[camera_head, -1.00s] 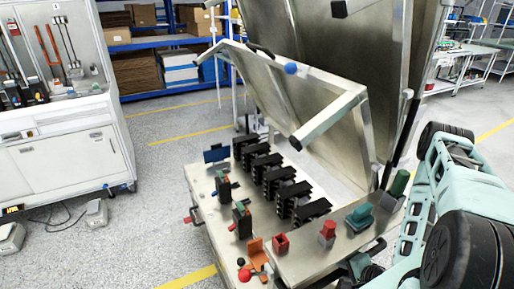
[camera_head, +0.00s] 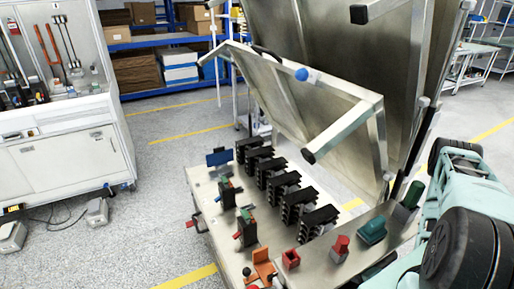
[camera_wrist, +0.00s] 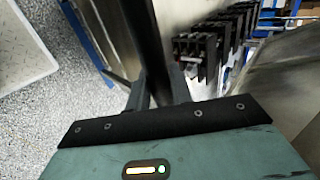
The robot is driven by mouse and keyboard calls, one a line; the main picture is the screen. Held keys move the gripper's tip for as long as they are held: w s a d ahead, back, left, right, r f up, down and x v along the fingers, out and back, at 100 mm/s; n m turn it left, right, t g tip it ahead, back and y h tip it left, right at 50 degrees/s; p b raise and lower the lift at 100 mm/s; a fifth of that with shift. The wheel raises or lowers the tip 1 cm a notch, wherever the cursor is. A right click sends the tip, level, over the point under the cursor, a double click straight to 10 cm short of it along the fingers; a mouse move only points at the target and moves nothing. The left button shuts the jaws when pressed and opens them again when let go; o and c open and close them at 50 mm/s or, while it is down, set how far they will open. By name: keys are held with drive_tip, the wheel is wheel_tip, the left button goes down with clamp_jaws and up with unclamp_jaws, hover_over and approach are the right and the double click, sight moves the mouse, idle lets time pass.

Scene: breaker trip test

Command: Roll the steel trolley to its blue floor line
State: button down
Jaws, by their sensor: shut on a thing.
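The steel trolley (camera_head: 214,222) stands in the middle of the head view. Its top carries a row of black breaker blocks (camera_head: 285,185) and several small coloured parts. Tilted steel panels (camera_head: 330,95) rise over its far side. The black blocks also show there (camera_wrist: 205,45). My arm comes in from the right of the head view and hides the trolley's near right end.
A white cabinet (camera_head: 70,165) with tools stands at left, grey boxes (camera_head: 97,212) on the floor beside it. A blue shelf (camera_head: 160,42) with cartons is behind. Yellow lines (camera_head: 190,133) mark the floor. Speckled floor left of the trolley is free.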

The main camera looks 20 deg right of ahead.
drive_tip(key=s+p, duration=0.1)
drive_tip(key=s, duration=0.5)
drive_tip(key=shift+s+f, duration=0.15)
drive_tip(key=shift+s, duration=0.15)
idle(0.5)
drive_tip(key=shift+w, duration=0.15)
drive_tip(key=c, duration=1.2)
unclamp_jaws()
drive_tip(key=shift+d, duration=0.1)
drive_tip(key=shift+o, duration=0.2)
drive_tip(key=shift+r, duration=0.2)
